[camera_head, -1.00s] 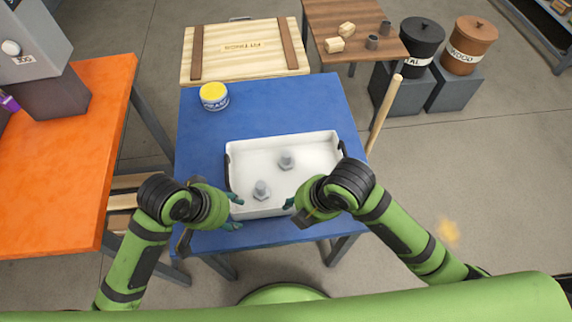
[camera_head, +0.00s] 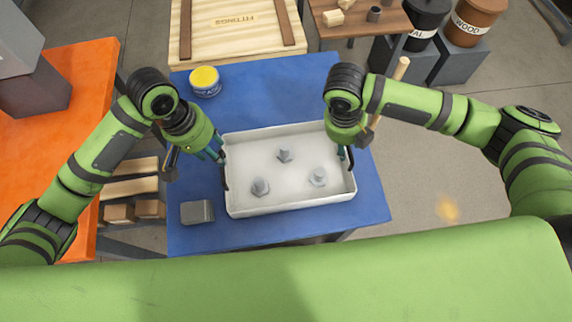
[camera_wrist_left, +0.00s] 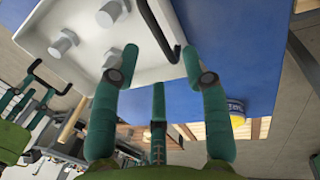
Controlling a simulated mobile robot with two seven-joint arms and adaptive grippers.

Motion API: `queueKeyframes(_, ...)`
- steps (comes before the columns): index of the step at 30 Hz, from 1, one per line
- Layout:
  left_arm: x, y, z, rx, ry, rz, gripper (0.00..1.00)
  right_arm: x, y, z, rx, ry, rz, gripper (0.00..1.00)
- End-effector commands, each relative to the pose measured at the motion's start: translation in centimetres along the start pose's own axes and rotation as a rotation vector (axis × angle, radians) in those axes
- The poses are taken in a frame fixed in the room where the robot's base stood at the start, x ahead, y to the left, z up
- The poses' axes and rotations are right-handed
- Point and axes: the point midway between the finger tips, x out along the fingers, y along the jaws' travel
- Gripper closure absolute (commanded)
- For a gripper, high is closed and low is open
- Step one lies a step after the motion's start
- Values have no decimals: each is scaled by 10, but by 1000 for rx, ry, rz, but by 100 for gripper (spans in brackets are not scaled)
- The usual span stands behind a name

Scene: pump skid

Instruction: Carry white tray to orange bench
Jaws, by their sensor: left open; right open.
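The white tray (camera_head: 285,206) sits on the blue table (camera_head: 262,72), with three grey bolts (camera_head: 260,187) in it and a dark handle at each short end. My left gripper (camera_head: 221,158) is open at the tray's left handle. In the left wrist view the dark handle (camera_wrist_left: 158,30) lies between the spread fingertips (camera_wrist_left: 160,54), not gripped. My right gripper (camera_head: 346,158) is open at the right handle; its fingers are partly hidden by the wrist. The orange bench (camera_head: 85,65) stands at the left, across a gap.
A yellow-lidded tin (camera_head: 205,82) stands behind the tray. A grey block (camera_head: 197,212) lies at the table's front left. A wooden crate (camera_head: 237,28) is at the back. A grey machine (camera_head: 35,85) occupies part of the orange bench; its front is clear.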

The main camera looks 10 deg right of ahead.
Motion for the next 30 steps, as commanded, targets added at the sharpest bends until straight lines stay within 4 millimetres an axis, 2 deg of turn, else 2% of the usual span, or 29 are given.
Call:
queueKeyframes(5, 15, 0, 1, -1, -3, 1, 54, 15, 0, -1, 1, 4, 0, 60)
queueKeyframes(15, 61, 1, 0, 0, -1, 1, 54, 61, 0, 0, 2, 1, 0, 60)
queueKeyframes(20, 70, 1, 0, 1, 0, 1, 54, 70, 0, 0, 1, 0, 1, 60)
queueKeyframes(28, 71, 0, 0, 2, 1, 1, 54, 70, 1, 0, 1, -1, 1, 60)
queueKeyframes(30, 71, 0, 0, 2, 1, 1, 82, 70, 1, 0, 1, -1, 1, 88)
